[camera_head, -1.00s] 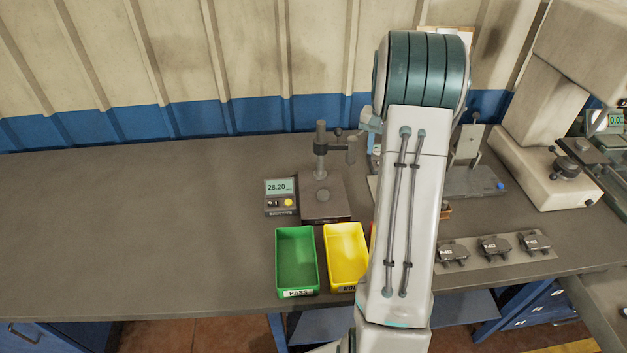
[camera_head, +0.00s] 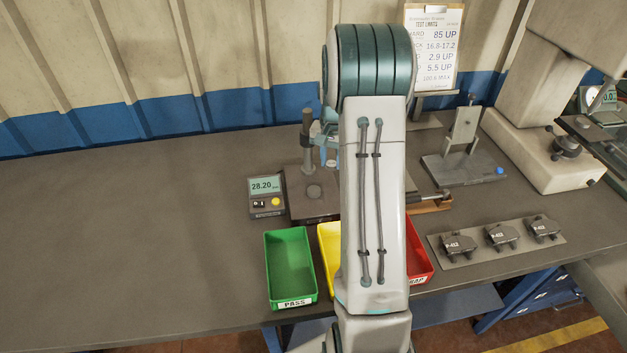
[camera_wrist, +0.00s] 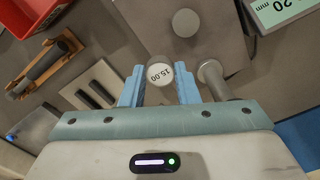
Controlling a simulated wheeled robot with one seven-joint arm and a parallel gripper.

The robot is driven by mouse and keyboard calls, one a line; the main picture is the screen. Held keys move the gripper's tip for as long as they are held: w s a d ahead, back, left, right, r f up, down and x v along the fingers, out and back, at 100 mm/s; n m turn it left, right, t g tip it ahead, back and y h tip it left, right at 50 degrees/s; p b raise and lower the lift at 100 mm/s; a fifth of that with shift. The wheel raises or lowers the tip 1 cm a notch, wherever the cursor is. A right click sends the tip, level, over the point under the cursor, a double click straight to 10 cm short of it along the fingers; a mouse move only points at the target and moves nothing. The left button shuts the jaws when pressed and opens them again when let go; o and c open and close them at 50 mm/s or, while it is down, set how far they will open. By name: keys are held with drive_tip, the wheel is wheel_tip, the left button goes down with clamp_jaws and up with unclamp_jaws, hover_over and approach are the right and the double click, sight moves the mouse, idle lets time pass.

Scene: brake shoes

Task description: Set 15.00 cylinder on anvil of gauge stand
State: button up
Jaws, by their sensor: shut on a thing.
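The grey cylinder marked 15.00 (camera_wrist: 159,73) is held between the blue fingers of my gripper (camera_wrist: 160,88) in the wrist view, its labelled end facing the camera. The round anvil (camera_wrist: 186,22) lies apart from the cylinder, above and slightly right of it in that view. The stand's post (camera_wrist: 213,75) is just right of my right finger. In the head view the gauge stand base (camera_head: 300,208) carries the anvil (camera_head: 314,191) and post (camera_head: 307,145).
The gauge readout (camera_head: 266,196) shows 28.20 left of the stand. The green PASS bin (camera_head: 290,268), a yellow bin (camera_head: 327,250) and a red bin (camera_head: 419,258) stand in front. A wooden holder (camera_head: 432,205) and brake pads (camera_head: 502,238) lie right. The left bench is clear.

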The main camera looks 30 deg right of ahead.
hover_over(314, 190)
wheel_tip(314, 190, down, 3)
drive_tip(key=shift+w+d+p, duration=0.1)
drive_tip(key=shift+p, duration=0.3)
drive_tip(key=shift+f+p, duration=0.5)
drive_tip(key=shift+f, duration=1.5)
drive_tip(key=shift+f, duration=0.1)
drive_tip(key=shift+f, duration=0.2)
drive_tip(key=o, duration=1)
drive_tip(key=shift+r, duration=0.15)
drive_tip(key=shift+r, duration=0.1)
